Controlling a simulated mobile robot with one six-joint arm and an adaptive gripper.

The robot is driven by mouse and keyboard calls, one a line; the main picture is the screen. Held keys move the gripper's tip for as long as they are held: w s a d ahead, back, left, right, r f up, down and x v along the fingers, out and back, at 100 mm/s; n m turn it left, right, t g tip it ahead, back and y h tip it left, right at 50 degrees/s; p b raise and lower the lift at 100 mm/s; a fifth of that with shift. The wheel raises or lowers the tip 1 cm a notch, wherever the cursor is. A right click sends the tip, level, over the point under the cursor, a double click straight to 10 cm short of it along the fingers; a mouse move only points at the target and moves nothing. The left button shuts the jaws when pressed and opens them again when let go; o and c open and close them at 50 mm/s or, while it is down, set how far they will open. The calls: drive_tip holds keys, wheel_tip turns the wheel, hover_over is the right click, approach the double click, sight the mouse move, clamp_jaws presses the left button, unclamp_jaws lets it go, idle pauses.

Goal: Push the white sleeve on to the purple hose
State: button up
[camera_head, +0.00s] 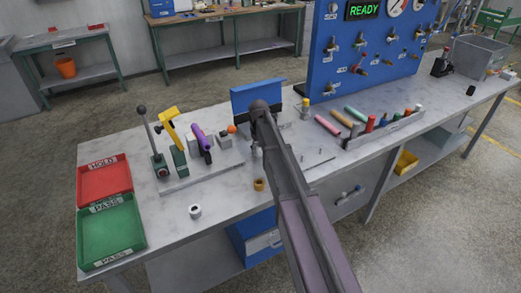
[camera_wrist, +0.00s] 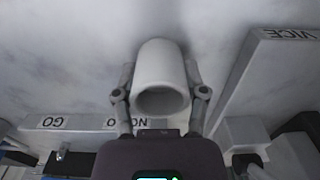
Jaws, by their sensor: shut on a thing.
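In the wrist view, my gripper (camera_wrist: 160,72) is shut on a white sleeve (camera_wrist: 160,65), a hollow cylinder with its open end facing the camera. One finger presses on each side of it. In the head view, my arm hides most of the gripper and the held sleeve. The purple hose (camera_head: 200,137) sits tilted in a dark holder on the bench, left of my arm. It is apart from the gripper and does not show in the wrist view.
A white ring (camera_head: 195,211) and an orange-brown ring (camera_head: 259,184) lie near the bench's front. A yellow-handled clamp (camera_head: 170,125) and a lever (camera_head: 146,125) stand left of the hose. A red tray (camera_head: 104,182) and green tray (camera_head: 110,235) lie left. A blue panel (camera_head: 325,60) rises behind.

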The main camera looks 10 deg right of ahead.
drive_tip(key=shift+r, duration=0.2)
wheel_tip(320, 180, up, 3)
drive_tip(key=p, duration=0.3)
drive_tip(key=s+a, duration=0.1)
drive_tip(key=s, duration=0.4)
drive_tip(key=s+a+r+p, duration=0.1)
drive_tip(key=s, duration=0.4)
drive_tip(key=s+a+p, duration=0.1)
drive_tip(key=s, duration=0.4)
drive_tip(key=shift+s+r, duration=0.3)
drive_tip(key=shift+s, duration=0.05)
drive_tip(key=shift+r+p, duration=0.7)
drive_tip(key=shift+d, duration=0.1)
